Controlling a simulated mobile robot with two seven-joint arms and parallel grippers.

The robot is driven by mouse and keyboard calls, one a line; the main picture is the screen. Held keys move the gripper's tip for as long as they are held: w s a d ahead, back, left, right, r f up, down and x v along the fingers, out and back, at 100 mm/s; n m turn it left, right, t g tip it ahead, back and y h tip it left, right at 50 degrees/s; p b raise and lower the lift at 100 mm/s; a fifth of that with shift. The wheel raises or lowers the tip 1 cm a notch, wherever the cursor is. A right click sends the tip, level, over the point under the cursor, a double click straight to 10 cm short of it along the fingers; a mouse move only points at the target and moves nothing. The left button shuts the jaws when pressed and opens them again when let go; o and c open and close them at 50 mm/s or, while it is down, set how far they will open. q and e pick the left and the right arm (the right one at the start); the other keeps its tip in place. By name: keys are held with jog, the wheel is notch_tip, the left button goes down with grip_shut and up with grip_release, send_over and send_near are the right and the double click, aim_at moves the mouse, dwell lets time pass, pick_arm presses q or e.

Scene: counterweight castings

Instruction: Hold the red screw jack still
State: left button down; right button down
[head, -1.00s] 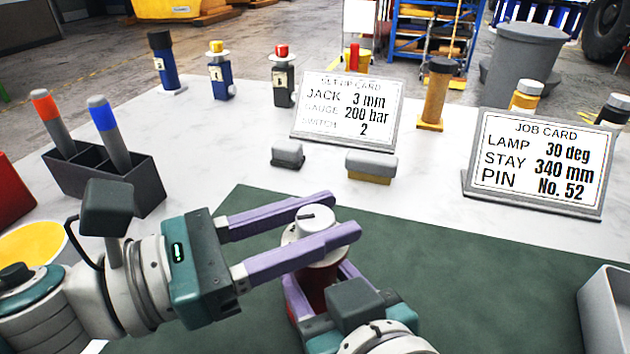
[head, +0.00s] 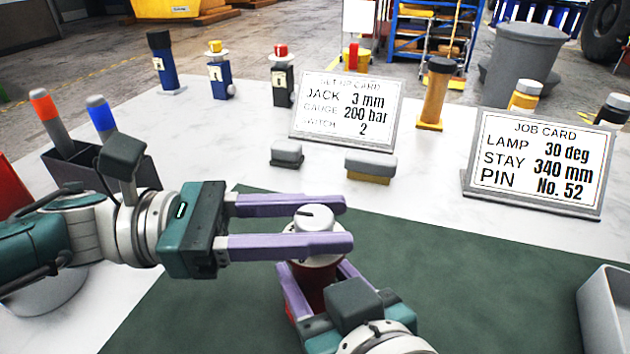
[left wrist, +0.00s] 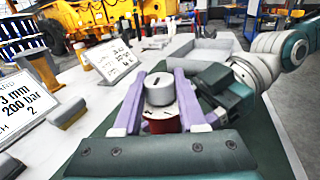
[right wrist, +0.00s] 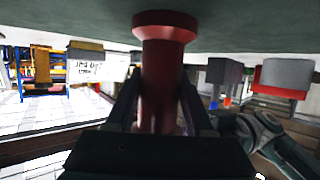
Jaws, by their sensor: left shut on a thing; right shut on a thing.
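The red screw jack (head: 316,288) stands on the green mat, with a pale grey cylindrical head (head: 314,218) on top. My left gripper (head: 342,222) reaches in from the left with its purple fingers on either side of the head, shut on it. The left wrist view shows the head (left wrist: 159,92) between the fingers and the red body (left wrist: 165,124) below. My right gripper (head: 318,277) comes from the front and is shut on the red body, lower down. The right wrist view, which looks upside down, shows the red column (right wrist: 165,75) and its flared base between the fingers.
A set-up card (head: 346,108) reads jack 3 mm, gauge 200 bar, switch 2. A job card (head: 540,162) stands to the right. A dark pen holder (head: 143,172) is at left, a grey bin (head: 603,310) at lower right.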

pick_arm(q)
jog(key=shift+f, duration=0.1)
jog(key=shift+c, duration=2.3)
grip_release()
jog(key=a, duration=0.7)
jog(key=shift+s+a, duration=0.2)
jog(key=shift+a, duration=0.05)
